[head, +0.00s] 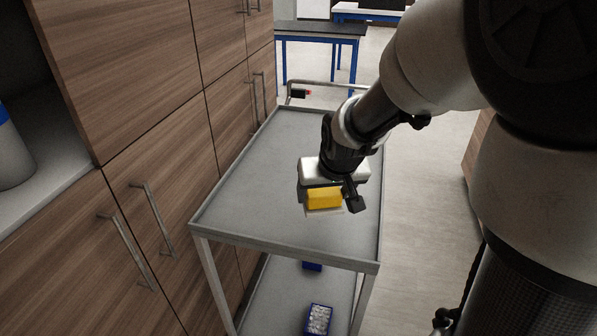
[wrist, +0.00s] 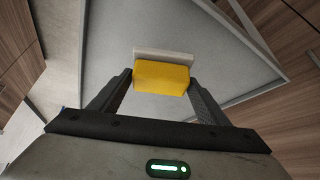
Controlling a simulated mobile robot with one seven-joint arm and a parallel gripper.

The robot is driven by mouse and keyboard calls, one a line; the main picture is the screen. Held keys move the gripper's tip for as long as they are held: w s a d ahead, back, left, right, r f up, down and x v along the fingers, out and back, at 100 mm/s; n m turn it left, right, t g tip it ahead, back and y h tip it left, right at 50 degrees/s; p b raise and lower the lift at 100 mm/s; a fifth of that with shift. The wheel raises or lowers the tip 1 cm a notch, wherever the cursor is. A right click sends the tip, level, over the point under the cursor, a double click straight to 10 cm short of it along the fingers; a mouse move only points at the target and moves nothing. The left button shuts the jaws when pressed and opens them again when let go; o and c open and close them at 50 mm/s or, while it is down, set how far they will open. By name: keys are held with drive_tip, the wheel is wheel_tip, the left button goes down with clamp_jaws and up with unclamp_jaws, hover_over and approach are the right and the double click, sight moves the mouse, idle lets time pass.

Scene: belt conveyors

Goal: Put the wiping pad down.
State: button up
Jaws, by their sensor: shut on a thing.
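The wiping pad (head: 324,199) is a yellow block with a pale layer along one side. My gripper (head: 328,196) is shut on it, over the grey top of the metal cart (head: 255,185). In the wrist view the pad (wrist: 162,78) sits between the two dark fingers (wrist: 160,88), its pale layer on the far side. Part of the pad is hidden by my gripper in the head view. I cannot tell whether the pad touches the cart top or hangs just above it.
The cart top is otherwise clear, with a raised rim. Its lower shelf holds a blue box of pale items (head: 318,319) and another blue thing (head: 312,266). Wooden cabinets with bar handles (head: 155,218) stand close on the left. A blue-legged table (head: 320,40) is behind.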

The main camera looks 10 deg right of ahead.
drive_tip(key=shift+f+b, duration=0.85)
drive_tip(key=shift+f, duration=2.2)
drive_tip(key=shift+f, duration=0.15)
drive_tip(key=o, duration=1.2)
drive_tip(key=shift+c, duration=0.2)
